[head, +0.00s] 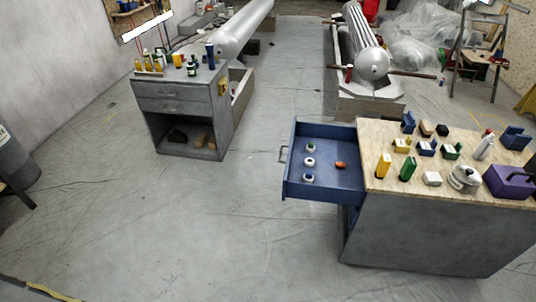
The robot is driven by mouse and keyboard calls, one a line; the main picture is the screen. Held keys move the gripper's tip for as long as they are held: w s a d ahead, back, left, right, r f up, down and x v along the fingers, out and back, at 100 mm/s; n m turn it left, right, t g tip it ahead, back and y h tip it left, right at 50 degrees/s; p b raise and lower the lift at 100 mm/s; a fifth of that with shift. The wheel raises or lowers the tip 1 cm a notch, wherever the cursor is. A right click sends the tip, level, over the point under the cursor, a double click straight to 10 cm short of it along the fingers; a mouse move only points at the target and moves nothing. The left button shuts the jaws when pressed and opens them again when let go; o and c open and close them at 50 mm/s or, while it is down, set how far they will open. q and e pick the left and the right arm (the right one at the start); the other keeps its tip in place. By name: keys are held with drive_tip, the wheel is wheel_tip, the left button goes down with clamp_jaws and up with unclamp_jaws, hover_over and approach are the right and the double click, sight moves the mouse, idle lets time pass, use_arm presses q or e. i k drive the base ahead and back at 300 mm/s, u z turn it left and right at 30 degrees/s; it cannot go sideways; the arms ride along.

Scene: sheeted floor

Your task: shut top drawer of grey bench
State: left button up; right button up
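A grey bench (183,107) stands at the left with two drawers in its front. Its top drawer (168,92) looks flush with the front, though it is small and far off. At the right is another bench (430,232) with a wooden top and grey side. A blue drawer (337,180) is pulled far out of its left side, with a handle (283,154) on the drawer's front. Small white round items (308,162) and an orange item (340,165) lie inside. Neither of my grippers is in view.
Bottles and boxes stand on both benches, including a purple box (508,183). Below the grey bench's drawers is an open shelf with items. The sheeted floor (215,220) is clear between and before the benches. A dark stand (15,180) is at the left edge.

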sight(329, 183)
drive_tip(key=u, duration=0.55)
drive_tip(key=i, duration=1.4)
